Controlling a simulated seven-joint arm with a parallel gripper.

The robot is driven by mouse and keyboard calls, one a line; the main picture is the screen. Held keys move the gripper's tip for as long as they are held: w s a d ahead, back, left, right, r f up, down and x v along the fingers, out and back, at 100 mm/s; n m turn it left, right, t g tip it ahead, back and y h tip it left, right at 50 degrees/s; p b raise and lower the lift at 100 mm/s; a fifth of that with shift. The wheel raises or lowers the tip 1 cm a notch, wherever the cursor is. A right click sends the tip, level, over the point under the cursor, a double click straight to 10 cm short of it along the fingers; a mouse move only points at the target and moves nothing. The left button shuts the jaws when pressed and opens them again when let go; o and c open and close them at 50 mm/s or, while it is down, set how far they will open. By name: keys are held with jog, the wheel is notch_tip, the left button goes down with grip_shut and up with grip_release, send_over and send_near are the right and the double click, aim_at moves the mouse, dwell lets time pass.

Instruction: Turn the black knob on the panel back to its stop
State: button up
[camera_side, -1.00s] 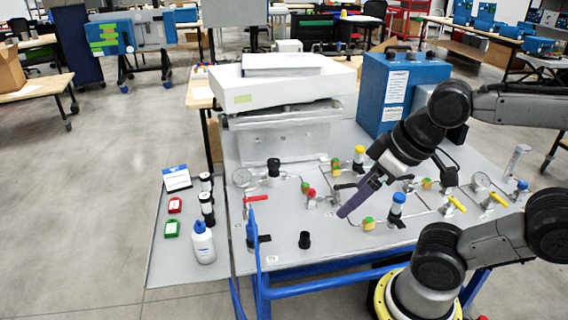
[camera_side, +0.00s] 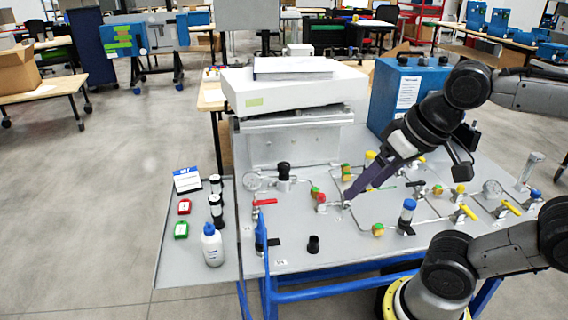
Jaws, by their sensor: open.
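The panel (camera_side: 345,240) is a grey board with valves, tubes and gauges. Several black parts stand on it: a short black knob (camera_side: 313,244) near the front edge and a black-topped fitting (camera_side: 284,172) at the back left. I cannot tell which one the task means. My gripper (camera_side: 347,203) has long purple fingers slanting down to the left. Its tips are at a small silver fitting mid-panel, right of the red valve; contact is unclear. The jaws are open, seen edge-on, with nothing visible between them. The fingers and wrist hide part of the panel behind them.
A red-handled valve (camera_side: 264,203), a blue-capped fitting (camera_side: 407,214) and yellow-handled valves (camera_side: 465,212) stand up around the gripper. A white bottle (camera_side: 212,246) stands at left. A blue box (camera_side: 400,95) is behind. The panel's front middle is mostly bare.

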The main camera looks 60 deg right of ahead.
jog(key=w+d+r+m+g, duration=0.1)
jog(key=w+d+r+m, duration=0.2)
jog(key=w+r+m, duration=0.45)
jog(key=w+d+r+m, duration=0.2)
jog(key=w+r, duration=0.3)
jog(key=w, duration=0.5)
jog(key=m+g, duration=0.5)
jog(key=m, duration=0.2)
send_over(284, 164)
notch_tip(284, 164, down, 21)
notch_tip(284, 164, down, 13)
jog(key=shift+f, duration=0.1)
